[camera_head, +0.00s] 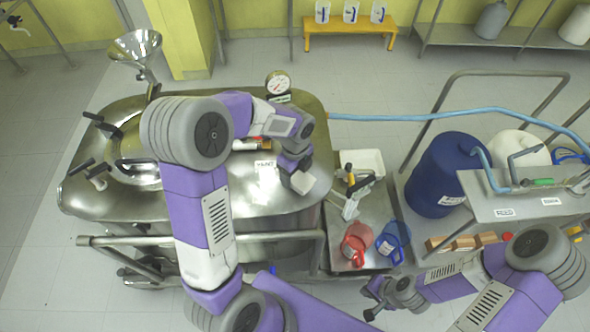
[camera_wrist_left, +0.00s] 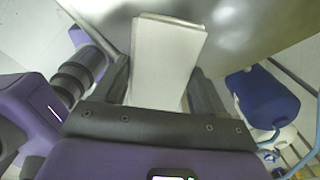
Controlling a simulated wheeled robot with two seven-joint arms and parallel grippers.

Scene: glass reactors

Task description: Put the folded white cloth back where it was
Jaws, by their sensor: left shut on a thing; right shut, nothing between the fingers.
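The folded white cloth (camera_head: 303,183) is in my left gripper (camera_head: 298,172), over the right end of the steel reactor top (camera_head: 240,200), just right of the VENT label. In the left wrist view the cloth (camera_wrist_left: 165,60) stands out as a flat white block between the two dark fingers, which are shut on it. I cannot tell whether the cloth touches the steel. My right gripper (camera_head: 373,300) is shut and empty, low in the head view, in front of the small steel side table (camera_head: 345,262).
A pressure gauge (camera_head: 278,83) and a funnel (camera_head: 137,46) rise from the reactor. A blue drum (camera_head: 440,175) and a light-blue hose (camera_head: 400,117) are at the right.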

